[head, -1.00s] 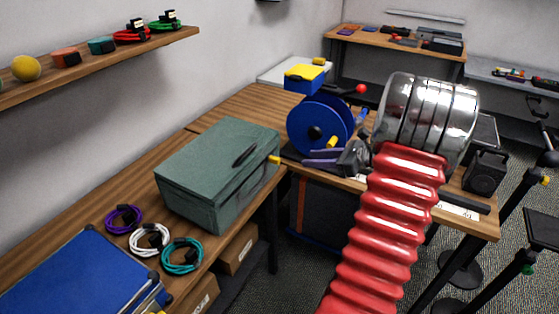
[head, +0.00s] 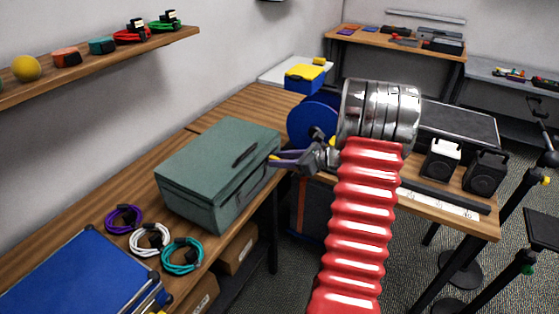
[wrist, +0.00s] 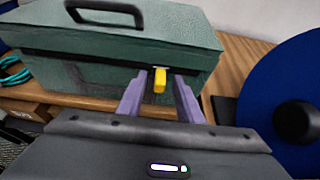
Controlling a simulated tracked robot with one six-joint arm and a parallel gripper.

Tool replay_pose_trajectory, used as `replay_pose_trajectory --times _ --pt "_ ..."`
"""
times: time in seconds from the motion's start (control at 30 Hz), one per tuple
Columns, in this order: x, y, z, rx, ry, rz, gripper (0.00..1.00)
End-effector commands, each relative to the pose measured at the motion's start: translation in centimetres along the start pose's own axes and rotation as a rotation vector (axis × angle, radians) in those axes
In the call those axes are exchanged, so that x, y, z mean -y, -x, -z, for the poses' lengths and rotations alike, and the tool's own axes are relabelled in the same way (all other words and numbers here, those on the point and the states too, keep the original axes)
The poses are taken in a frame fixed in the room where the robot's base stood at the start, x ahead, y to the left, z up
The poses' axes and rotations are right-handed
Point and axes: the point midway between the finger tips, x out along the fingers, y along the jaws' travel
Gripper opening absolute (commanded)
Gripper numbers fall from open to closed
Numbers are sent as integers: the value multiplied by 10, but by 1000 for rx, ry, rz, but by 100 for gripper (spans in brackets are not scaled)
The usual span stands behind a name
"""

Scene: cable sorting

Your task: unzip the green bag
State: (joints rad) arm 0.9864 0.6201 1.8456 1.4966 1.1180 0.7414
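The green bag (head: 200,185) sits on the wooden bench and looks closed, with a dark handle on its top. It fills the top left of the wrist view (wrist: 190,60). Its yellow zipper pull (wrist: 160,80) hangs at the bag's right side; in the head view my gripper hides it. My gripper (head: 273,160) is at the bag's right end. In the wrist view its two purple fingers (wrist: 160,82) are apart, one on each side of the pull, with a gap on both sides. The gripper is open and holds nothing.
A blue cable reel (head: 305,115) stands close behind my gripper and at the right of the wrist view. Purple, white and teal cable coils (head: 150,239) and a blue case (head: 75,280) lie in front of the bag. Speakers (head: 440,160) stand at the right.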

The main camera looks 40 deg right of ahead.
Motion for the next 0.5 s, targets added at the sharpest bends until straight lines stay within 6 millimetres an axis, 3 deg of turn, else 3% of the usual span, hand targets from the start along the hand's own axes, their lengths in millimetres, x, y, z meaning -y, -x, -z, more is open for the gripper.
replay_pose_trajectory --times 0.33,0.5 --pt "0 -4 0 0 0 0 33" --pt "0 -4 0 0 0 1 22"
